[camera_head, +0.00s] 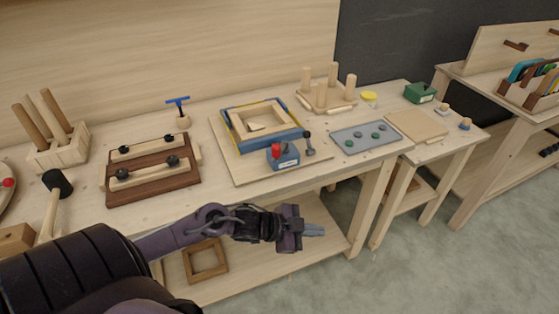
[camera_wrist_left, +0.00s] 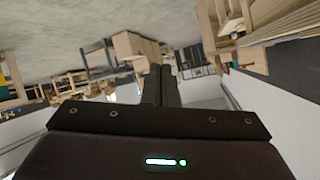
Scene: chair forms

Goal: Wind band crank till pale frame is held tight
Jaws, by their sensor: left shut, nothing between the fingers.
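The pale frame (camera_head: 236,125) lies on a light wooden board (camera_head: 226,160) in the middle of the bench, with a blue and yellow band around it. A blue block (camera_head: 283,158) with a red knob sits at the front of the band. The crank (camera_head: 309,146), a dark upright handle with a round end, stands just right of that block. Whether the band presses tightly on the frame cannot be told. My left gripper (camera_head: 314,230) is shut and empty, in front of the bench edge and below the crank, apart from it. My right gripper does not show.
A brown board with black knobs (camera_head: 150,184) lies to the left. A grey plate with green discs (camera_head: 366,137) and a pegged stand (camera_head: 326,98) lie to the right. A mallet (camera_head: 56,190) is at far left. A brown frame (camera_head: 205,260) is on the lower shelf.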

